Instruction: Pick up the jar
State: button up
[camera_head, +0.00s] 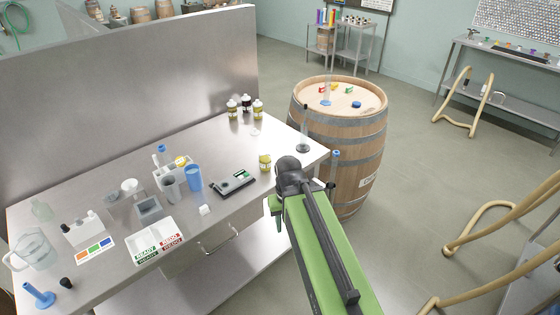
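A small jar with a yellow label and pale lid (265,162) stands upright near the front edge of the steel table (110,170). The picture does not show which jar the task means. My green and black arm reaches in from the lower right. Its dark end, my gripper (290,175), is just right of the near jar in the picture, at the table's front edge. Its fingers are not clearly visible.
A black device (233,182), blue cup (194,178), white trays (155,240) and glass pitcher (32,248) crowd the table's left part. A thin-stemmed stand (304,140) is near its right corner. A wooden barrel (345,150) stands beyond.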

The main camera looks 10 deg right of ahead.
aim_at(265, 161)
jog(key=u, duration=0.05)
jog(key=i, duration=0.5)
jog(key=u, duration=2.2)
jog(key=k, duration=0.95)
jog(key=z, duration=0.6)
jog(key=i, duration=1.1)
jog(key=z, duration=0.1)
